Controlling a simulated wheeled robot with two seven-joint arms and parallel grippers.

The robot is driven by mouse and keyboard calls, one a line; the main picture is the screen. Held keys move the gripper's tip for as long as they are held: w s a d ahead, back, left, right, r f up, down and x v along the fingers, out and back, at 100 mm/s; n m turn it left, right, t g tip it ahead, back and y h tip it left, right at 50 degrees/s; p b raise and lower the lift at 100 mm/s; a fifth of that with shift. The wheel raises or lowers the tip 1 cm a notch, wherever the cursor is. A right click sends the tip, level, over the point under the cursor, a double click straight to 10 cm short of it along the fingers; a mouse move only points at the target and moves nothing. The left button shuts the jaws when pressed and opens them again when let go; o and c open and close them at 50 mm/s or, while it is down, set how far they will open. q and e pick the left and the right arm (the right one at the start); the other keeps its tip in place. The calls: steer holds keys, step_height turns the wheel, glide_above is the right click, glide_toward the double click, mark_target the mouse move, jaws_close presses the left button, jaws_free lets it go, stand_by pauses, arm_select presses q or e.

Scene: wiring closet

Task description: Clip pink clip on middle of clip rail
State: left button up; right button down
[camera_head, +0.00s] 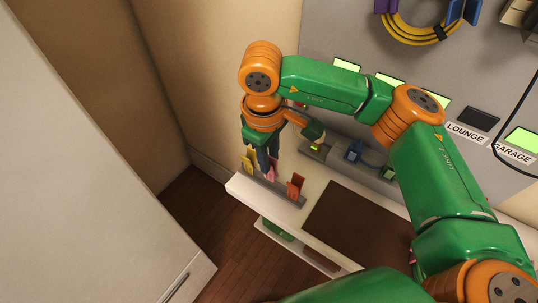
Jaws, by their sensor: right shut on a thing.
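The pink clip (272,173) is at the middle of the grey clip rail (283,192), between a yellow clip (247,164) on the left and an orange clip (295,187) on the right. My right gripper (267,161) points down over the rail and is shut on the pink clip, whose upper part is partly hidden by the fingers. The clip's lower end is at the rail; I cannot tell whether it is seated on it. My left gripper is not in view.
The rail lies along the left end of a white shelf (240,189) with a brown mat (355,226). Behind are a blue connector (354,150) and a grey wall panel (330,22) with a yellow cable coil (408,37). A white door (85,170) stands at left; wooden floor lies between.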

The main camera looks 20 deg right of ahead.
steer(key=shift+f+b, duration=1.2)
steer(key=shift+f, duration=0.15)
steer(key=c, duration=0.6)
jaws_free()
steer(key=shift+o, duration=1.2)
steer(key=shift+w+d, duration=0.1)
steer(key=shift+r, duration=0.15)
steer(key=shift+r+p, duration=1.6)
steer(key=shift+r, duration=0.6)
